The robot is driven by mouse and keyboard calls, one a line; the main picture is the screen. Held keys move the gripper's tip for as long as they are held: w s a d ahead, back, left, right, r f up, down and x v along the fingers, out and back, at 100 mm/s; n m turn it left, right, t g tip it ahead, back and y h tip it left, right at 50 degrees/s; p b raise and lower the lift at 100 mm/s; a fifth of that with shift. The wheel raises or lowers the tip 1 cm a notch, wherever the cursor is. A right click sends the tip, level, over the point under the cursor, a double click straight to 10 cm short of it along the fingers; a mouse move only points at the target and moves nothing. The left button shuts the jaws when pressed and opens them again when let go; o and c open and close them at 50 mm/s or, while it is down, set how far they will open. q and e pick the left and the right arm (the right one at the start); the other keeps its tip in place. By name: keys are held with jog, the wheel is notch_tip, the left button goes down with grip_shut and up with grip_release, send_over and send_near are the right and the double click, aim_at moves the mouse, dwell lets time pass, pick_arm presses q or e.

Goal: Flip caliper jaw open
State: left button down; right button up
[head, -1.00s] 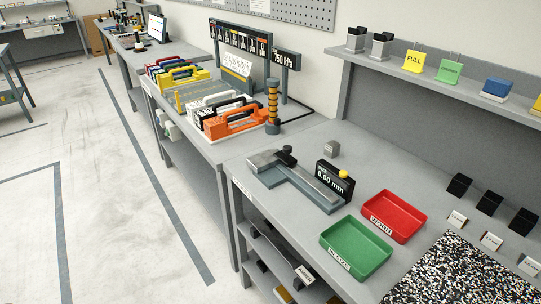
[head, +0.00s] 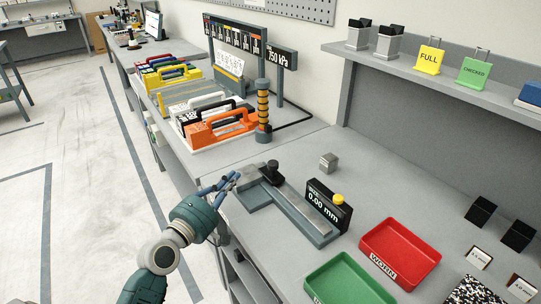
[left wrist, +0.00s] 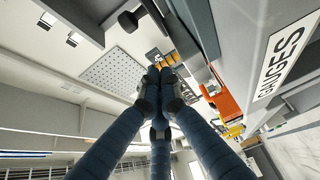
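The caliper (head: 302,212) lies on the bench, a long grey beam on a dark base with a block-like jaw end (head: 248,174) and a black knob at its far left. Its black display (head: 327,205) reads 0.00 mm and has a yellow button. My left gripper (head: 232,179) is at the left side of the jaw end, very close to it; whether it touches is unclear. In the left wrist view its blue fingers (left wrist: 160,78) come together at the tips, with nothing clearly between them. My right gripper is not in view.
A small grey block (head: 328,162) stands behind the caliper. A red tray (head: 400,250) and a green tray (head: 350,280) sit in front to the right. Orange and other coloured carriers (head: 220,126) and a ringed post (head: 262,110) stand on the bench beyond.

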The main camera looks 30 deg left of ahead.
aim_at(259, 176)
pick_arm(q)
jog(key=shift+w+r, duration=0.15)
jog(key=shift+r, duration=0.05)
jog(key=shift+s+r, duration=0.3)
jog(key=shift+s, duration=0.25)
jog(key=shift+w, duration=0.35)
jog(key=w+p, duration=0.1)
jog(key=w, duration=0.5)
jog(key=shift+d+r, duration=0.1)
jog(key=shift+r, duration=0.05)
jog(key=w, duration=0.3)
jog(key=shift+w+p, duration=0.35)
jog(key=shift+p, duration=0.05)
jog(key=d, duration=0.1)
jog(key=s+d+p, duration=0.1)
jog(key=d, duration=0.1)
jog(key=shift+s+d+f, duration=0.1)
jog(key=shift+s+f, duration=0.05)
jog(key=shift+f, duration=0.05)
jog(key=shift+s+d+p, duration=0.25)
jog(key=shift+d+p, duration=0.05)
jog(key=shift+d, duration=0.05)
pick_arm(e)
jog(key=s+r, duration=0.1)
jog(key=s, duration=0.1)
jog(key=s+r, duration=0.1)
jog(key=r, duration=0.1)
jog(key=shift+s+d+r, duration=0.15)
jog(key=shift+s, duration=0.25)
